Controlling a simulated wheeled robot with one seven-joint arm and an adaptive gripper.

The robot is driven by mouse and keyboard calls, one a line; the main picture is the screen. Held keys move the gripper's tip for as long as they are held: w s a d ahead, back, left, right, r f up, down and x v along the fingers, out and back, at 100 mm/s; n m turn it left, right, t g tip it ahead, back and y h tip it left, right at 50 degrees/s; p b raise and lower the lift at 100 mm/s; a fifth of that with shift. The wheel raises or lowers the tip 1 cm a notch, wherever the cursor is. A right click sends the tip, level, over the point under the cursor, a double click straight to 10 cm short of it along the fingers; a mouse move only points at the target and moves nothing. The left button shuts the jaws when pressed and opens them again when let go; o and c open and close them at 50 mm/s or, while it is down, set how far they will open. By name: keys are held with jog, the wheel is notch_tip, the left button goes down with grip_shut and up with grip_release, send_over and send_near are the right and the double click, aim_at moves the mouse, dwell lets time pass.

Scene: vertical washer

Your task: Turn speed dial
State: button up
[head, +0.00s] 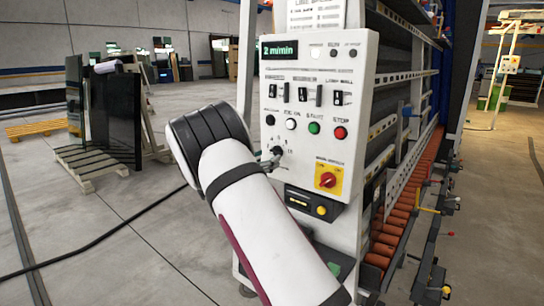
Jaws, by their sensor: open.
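The white control panel (312,120) stands upright at the middle of the head view. Its green display (279,51) reads 2 m/min. A small dark dial (277,150) sits at the panel's lower left and looks like the speed dial. My white arm reaches up from the bottom and covers the area left of and below the dial. A small grey part of my gripper (267,163) shows just below and left of the dial, close to it. Whether it touches the dial cannot be told. Most of my gripper is hidden behind my arm, and nothing shows held in it.
Above the dial are black, white, green and red push buttons (340,132) and several switches. A red and yellow main switch (328,179) is to the right. The washer's orange rollers (392,235) extend right.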

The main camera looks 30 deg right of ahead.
aim_at(276, 152)
jog(key=shift+x, duration=1.85)
jog(key=c, duration=1.1)
